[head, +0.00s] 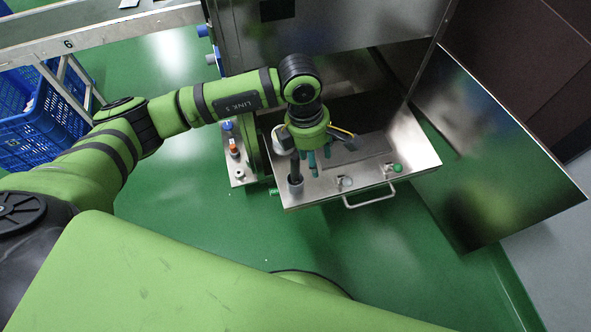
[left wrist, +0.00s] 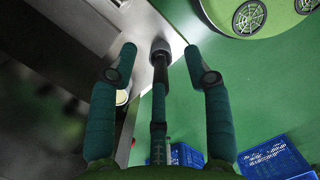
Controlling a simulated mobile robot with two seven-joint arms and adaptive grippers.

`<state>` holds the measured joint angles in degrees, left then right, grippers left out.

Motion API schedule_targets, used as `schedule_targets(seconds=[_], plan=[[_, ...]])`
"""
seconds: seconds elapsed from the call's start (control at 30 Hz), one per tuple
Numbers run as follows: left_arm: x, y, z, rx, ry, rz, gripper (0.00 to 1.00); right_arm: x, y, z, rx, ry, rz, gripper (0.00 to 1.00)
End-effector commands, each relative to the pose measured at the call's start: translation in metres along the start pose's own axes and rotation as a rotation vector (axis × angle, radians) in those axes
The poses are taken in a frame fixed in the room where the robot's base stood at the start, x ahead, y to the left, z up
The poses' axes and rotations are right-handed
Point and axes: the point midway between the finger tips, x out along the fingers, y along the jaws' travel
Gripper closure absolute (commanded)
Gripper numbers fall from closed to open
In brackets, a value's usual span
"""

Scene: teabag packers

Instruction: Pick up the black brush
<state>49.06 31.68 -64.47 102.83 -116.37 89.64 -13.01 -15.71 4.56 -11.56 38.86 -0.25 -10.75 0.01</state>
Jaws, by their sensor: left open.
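The black brush (head: 296,173) stands roughly upright at the left end of the steel ledge in the head view. My left gripper (head: 314,160) hangs over the ledge just right of the brush's upper part, its teal fingers pointing down and spread. In the left wrist view the gripper (left wrist: 158,66) is open, with an outer finger on each side. A dark rod with a grey end (left wrist: 160,47), which looks like the brush, lies in line between them, partly hidden by a middle teal part. I cannot tell whether any finger touches it. My right gripper is not in view.
The steel ledge (head: 418,157) has a front handle (head: 370,197) and a green button (head: 397,168). A steel machine body (head: 340,30) rises behind it. A control strip (head: 236,165) is on the left. Blue crates (head: 40,125) stand far left. Green floor in front is clear.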

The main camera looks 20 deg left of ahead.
Motion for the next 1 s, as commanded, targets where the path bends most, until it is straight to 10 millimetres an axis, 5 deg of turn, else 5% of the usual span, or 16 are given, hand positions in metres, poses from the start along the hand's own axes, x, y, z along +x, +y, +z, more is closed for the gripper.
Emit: schedule_targets(seconds=[0.1, 0.2, 0.7, 0.97, 1.0], plan=[[-0.007, 0.022, -0.030, -0.005, 0.136, 0.067, 0.50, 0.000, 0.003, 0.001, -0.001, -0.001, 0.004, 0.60], [-0.004, 0.027, -0.040, -0.009, 0.174, 0.082, 0.50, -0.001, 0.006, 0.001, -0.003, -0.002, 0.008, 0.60], [0.056, 0.027, -0.054, -0.008, 0.169, 0.080, 0.50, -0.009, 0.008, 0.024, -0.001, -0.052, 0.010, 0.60], [0.059, 0.028, -0.054, -0.006, 0.168, 0.081, 0.50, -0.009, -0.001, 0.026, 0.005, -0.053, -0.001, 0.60], [0.059, 0.027, -0.054, -0.006, 0.168, 0.081, 0.58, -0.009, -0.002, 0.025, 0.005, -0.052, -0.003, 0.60]])
